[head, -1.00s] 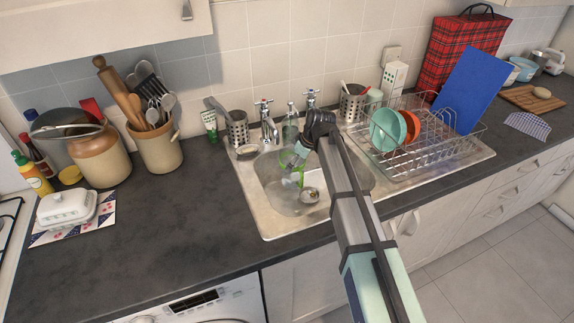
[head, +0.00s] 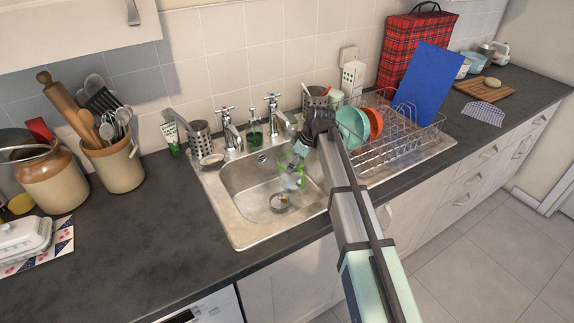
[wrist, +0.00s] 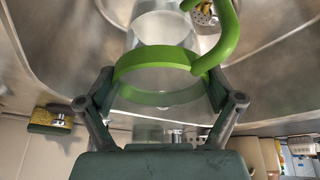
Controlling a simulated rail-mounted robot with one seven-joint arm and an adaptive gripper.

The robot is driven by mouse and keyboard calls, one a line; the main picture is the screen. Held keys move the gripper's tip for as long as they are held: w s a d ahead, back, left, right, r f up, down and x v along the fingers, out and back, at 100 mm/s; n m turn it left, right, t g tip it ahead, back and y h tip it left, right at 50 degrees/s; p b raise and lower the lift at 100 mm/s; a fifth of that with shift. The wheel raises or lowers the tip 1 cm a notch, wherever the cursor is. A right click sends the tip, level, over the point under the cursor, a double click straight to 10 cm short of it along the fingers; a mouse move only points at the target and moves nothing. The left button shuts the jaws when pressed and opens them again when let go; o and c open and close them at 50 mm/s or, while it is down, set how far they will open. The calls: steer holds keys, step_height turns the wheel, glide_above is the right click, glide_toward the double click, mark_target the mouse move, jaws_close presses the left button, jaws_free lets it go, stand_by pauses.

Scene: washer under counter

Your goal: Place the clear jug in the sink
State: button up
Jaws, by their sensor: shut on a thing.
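The clear jug (head: 292,181) has a green rim and green handle. In the head view it appears over the right part of the sink (head: 245,207), partly hidden by my gripper (head: 300,150). In the wrist view, my gripper (wrist: 164,80) is shut on the jug, with one finger on each side of its green rim (wrist: 155,60). The clear body (wrist: 165,25) extends away from the gripper toward the metal basin. I cannot tell whether the jug's base touches the basin floor.
Taps (head: 231,131) and a green bottle (head: 254,133) stand behind the basin. A dish rack (head: 400,150) with plates is close on the right. A utensil crock (head: 116,166) stands to the left. The counter (head: 150,235) left of the sink is mostly clear.

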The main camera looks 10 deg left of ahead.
mark_target(293, 154)
steer(key=s+a+p, duration=0.1)
steer(key=s+a, duration=0.3)
steer(key=s, duration=0.9)
steer(key=w+d+p, duration=0.1)
steer(key=w, duration=0.4)
steer(key=w+d+p, duration=0.1)
steer(key=w+p, duration=0.1)
steer(key=w, duration=0.3)
steer(key=w+d+p, duration=0.1)
steer(key=w+p, duration=0.1)
steer(key=w, duration=0.4)
steer(key=shift+w+r, duration=0.1)
steer(key=shift+r, duration=0.1)
steer(key=shift+w+d+f+p, duration=0.15)
steer(key=shift+f+p, duration=0.9)
steer(key=shift+f, duration=0.75)
